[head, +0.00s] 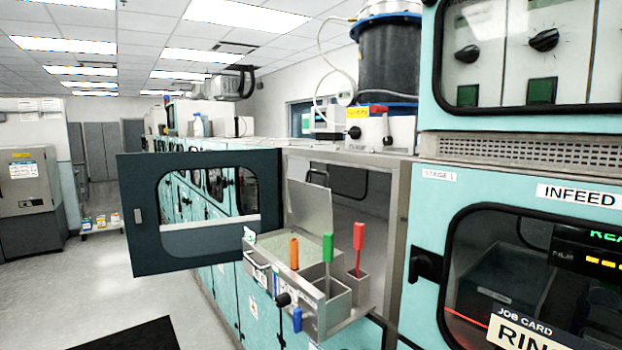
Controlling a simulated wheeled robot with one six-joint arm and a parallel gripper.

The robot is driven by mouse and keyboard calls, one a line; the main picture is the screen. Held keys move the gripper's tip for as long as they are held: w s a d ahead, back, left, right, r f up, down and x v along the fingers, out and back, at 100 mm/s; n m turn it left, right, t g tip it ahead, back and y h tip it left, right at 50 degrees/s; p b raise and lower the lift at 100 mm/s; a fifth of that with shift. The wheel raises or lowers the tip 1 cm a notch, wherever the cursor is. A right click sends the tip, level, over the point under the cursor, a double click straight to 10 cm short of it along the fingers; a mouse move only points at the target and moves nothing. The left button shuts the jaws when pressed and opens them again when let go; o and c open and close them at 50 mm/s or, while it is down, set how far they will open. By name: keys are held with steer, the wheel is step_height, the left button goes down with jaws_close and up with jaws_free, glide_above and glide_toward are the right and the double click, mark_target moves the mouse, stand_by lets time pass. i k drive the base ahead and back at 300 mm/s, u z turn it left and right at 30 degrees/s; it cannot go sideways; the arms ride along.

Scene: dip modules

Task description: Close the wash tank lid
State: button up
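An open steel cabinet bay is in the middle of the head view. A grey metal panel (310,216) stands raised, slightly tilted, at the back of a steel tank unit (334,310); it looks like the wash tank lid. A pale greenish surface (290,252) shows in front of it, probably the tank's contents. Orange (294,253), green (328,248) and red (359,237) handles stand upright at the front and right of the unit. A black knob (283,299) and a blue handle (298,319) are on its front. My gripper is not in view.
The bay's dark framed door (144,215) is swung open to the left, with a window in it. A closed teal cabinet labelled INFEED (579,196) stands at right. A blue-rimmed dark drum (389,60) is above. The floor (110,290) at left is clear, with a black mat (130,337).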

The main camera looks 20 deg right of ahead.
mark_target(310, 204)
steer(key=z, duration=0.05)
steer(key=i, duration=0.15)
steer(key=z, duration=0.55)
steer(key=k, duration=1.2)
steer(key=u, duration=0.75)
steer(key=i, duration=1.65)
steer(key=z, duration=0.5)
